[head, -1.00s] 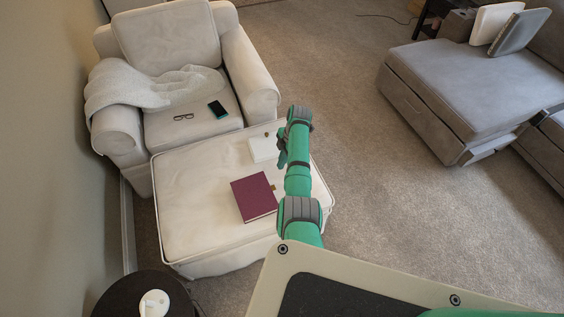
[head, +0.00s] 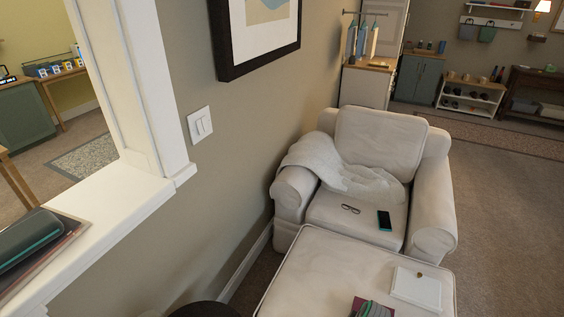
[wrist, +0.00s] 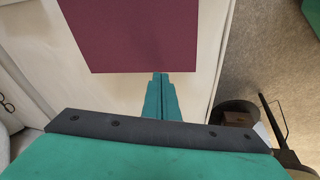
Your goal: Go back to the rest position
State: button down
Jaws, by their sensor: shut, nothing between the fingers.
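My gripper (wrist: 160,78) shows in the wrist view with its two teal fingers pressed together and nothing between them. Its tips point towards the edge of a maroon book (wrist: 132,35) lying on the cream ottoman (wrist: 192,82). I cannot tell the height of the tips above the ottoman. The rest of my arm is out of the head view.
A white box (head: 415,290) lies on the ottoman. A wall and ledge (head: 100,225) stand at left. Carpet (head: 505,230) at right is open.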

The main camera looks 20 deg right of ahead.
jog(key=shift+m+t+h, duration=0.4)
jog(key=shift+m+t, duration=0.2)
jog(key=a+f, duration=0.1)
jog(key=a, duration=0.3)
jog(key=w+a+f, duration=0.1)
jog(key=a, duration=0.3)
jog(key=a+f, duration=0.1)
jog(key=a, duration=0.3)
jog(key=shift+w+f, duration=0.1)
jog(key=shift+w, duration=0.25)
jog(key=s+a+r+m+t+h, duration=0.15)
jog(key=s+a, duration=0.25)
jog(key=a, duration=0.5)
jog(key=s+a+r+m+t, duration=0.15)
jog(key=s+a, duration=0.25)
jog(key=a, duration=0.6)
jog(key=s+a+r+t+y, duration=0.1)
jog(key=s+a+r, duration=0.3)
jog(key=r, duration=0.7)
jog(key=s+a+r+t+y, duration=0.1)
jog(key=s+a+r+t, duration=0.3)
jog(key=r, duration=0.7)
jog(key=s+a+r+m+t+y, duration=0.1)
jog(key=s+a+r+t, duration=0.2)
jog(key=r, duration=0.9)
jog(key=s+a, duration=0.3)
jog(key=s, duration=0.2)
jog(key=shift+r, duration=0.1)
